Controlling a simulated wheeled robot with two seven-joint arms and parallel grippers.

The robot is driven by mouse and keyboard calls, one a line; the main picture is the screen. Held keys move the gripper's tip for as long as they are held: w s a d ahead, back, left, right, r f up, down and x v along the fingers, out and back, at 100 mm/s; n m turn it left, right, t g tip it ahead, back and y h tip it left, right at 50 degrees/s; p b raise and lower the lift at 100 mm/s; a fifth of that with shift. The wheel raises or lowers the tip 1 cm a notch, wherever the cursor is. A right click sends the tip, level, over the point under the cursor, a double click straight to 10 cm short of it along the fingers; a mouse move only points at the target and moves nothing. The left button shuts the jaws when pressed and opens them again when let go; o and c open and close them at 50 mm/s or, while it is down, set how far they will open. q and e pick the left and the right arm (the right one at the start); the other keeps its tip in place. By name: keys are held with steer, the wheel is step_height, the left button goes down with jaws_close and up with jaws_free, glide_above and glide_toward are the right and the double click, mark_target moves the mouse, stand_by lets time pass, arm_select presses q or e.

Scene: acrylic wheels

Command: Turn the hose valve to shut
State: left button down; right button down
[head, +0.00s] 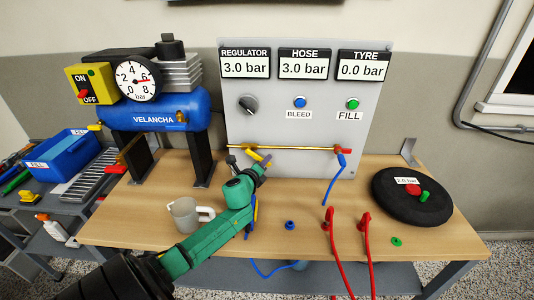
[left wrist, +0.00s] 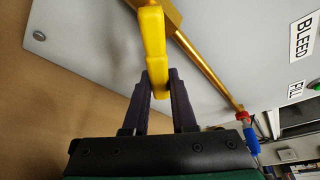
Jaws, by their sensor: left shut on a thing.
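The yellow valve lever (head: 256,154) sits on the brass pipe (head: 300,148) along the lower panel, tilted down to the right. My left gripper (head: 259,168) reaches up to it from below. In the left wrist view the lever (left wrist: 152,45) comes down between the dark fingertips (left wrist: 160,84), and the gripper is shut on its lower end. The valve body behind it is partly hidden. The hose display (head: 304,69) reads 3.0 bar. My right gripper is not in view.
The blue compressor (head: 155,112) stands left of the panel. A grey mug (head: 186,214) stands near my left arm. Two red hoses (head: 331,235) hang over the front edge. A black tyre (head: 410,203) lies at the right. The regulator display (head: 245,68) reads 3.0 bar, the tyre display (head: 363,71) 0.0.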

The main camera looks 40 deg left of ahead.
mark_target(251, 164)
arm_select(q)
steer(key=a+m+g+p, duration=0.1)
steer(key=m+p, duration=0.1)
steer(key=s+a+f+m+g+y+p, duration=0.1)
steer(key=p, duration=0.2)
steer(key=s+a+f+m+g+y+p, duration=0.1)
steer(key=m+p, duration=0.1)
steer(key=shift+s+a+f+m, duration=0.1)
steer(key=shift+s+m, duration=0.1)
steer(key=shift+m, duration=0.1)
steer(key=shift+s+a+f+m+g+y+p, duration=0.35)
steer(key=shift+s+a+m+y+p, duration=0.2)
steer(key=shift+m+p, duration=0.45)
steer(key=shift+a, duration=0.1)
steer(key=c, duration=0.7)
jaws_free()
steer(key=shift+r, duration=0.1)
